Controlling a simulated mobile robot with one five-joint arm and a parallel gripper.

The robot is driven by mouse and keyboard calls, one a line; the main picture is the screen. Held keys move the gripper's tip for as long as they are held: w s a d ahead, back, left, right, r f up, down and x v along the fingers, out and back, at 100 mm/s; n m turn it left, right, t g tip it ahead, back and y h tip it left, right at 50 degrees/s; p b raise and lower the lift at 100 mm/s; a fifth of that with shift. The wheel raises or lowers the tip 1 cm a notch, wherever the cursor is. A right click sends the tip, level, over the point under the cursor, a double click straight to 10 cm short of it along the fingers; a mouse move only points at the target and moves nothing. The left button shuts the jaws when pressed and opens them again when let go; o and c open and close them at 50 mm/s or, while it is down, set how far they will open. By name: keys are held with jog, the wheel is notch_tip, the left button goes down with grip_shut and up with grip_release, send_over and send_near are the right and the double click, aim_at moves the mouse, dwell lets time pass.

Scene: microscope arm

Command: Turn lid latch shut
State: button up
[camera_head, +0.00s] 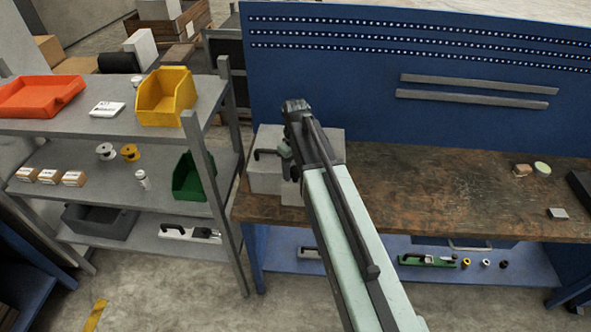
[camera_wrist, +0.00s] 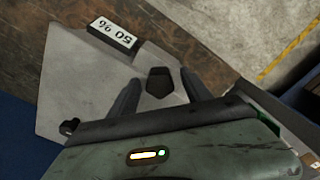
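A light grey box (camera_head: 268,178) stands at the left end of the workbench, with a black handle (camera_head: 267,154) on its front. My arm hides much of its right part. In the wrist view the box's grey face (camera_wrist: 85,85) fills the left and middle. A small black latch-like piece (camera_wrist: 160,84) on it lies between the two dark fingers of my gripper (camera_wrist: 162,92). The fingers are apart, with a visible gap on each side of the piece. In the head view my gripper (camera_head: 285,157) is at the box, its fingers hard to make out.
The wooden workbench top (camera_head: 420,190) is mostly clear to the right. A grey shelf (camera_head: 90,155) with bins stands close on the left. A blue pegboard (camera_head: 350,90) rises behind.

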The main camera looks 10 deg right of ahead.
aim_at(295, 169)
notch_tip(295, 169, up, 8)
jog(key=p, duration=0.8)
jog(key=shift+f, duration=0.15)
jog(key=s+f+m+b, duration=0.5)
jog(key=s+f+b, duration=0.8)
jog(key=shift+s+m, duration=0.3)
jog(key=shift+s, duration=0.05)
jog(key=shift+d, duration=0.1)
dwell(0.6)
